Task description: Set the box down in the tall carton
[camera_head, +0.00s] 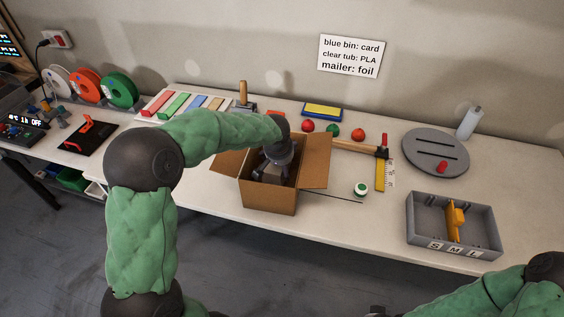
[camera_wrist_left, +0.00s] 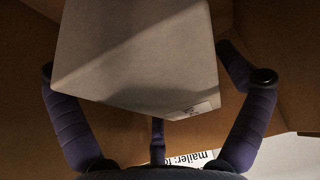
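The tall carton (camera_head: 268,198) is brown cardboard and stands upright on the bench with its flaps spread open. My left gripper (camera_head: 270,172) points down into its mouth. In the left wrist view a pale grey box (camera_wrist_left: 140,50) with a small printed label lies between the fingers of my left gripper (camera_wrist_left: 140,72). The right fingertip meets the box's side; the left fingertip is partly hidden behind it. Brown carton walls surround them. The box's underside and the carton floor are hidden.
A grey compartment tray (camera_head: 482,210) with an orange piece stands at right, near a round grey slotted plate (camera_head: 436,150). A hammer (camera_head: 350,147), yellow ruler (camera_head: 386,174) and small green-and-white round item (camera_head: 361,189) lie right of the carton. The front edge is close.

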